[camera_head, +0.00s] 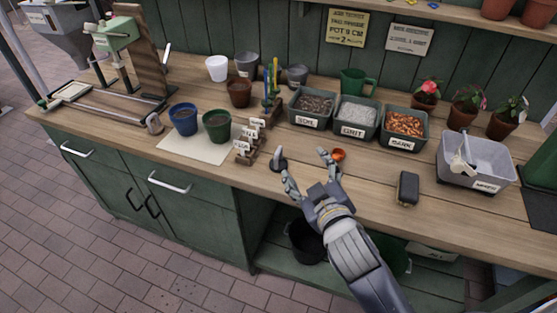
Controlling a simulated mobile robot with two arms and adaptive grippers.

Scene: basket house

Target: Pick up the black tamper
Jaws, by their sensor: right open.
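The black tamper (279,161) appears to be the small dark upright piece with a knob on the wooden bench, just right of the small labelled stand. My right gripper (306,167) reaches in from the lower right over the bench's front part. Its fingers are spread open with nothing between them. One fingertip is close to the right of the tamper in the picture; I cannot tell whether they touch. My left gripper is not in view.
An orange-red cup (338,154) lies close to the right finger. A stand with white tags (246,142) is left of the tamper. Bins of soil (308,122), grit (353,131) and bark (402,142) stand behind. A dark block (407,188) lies right.

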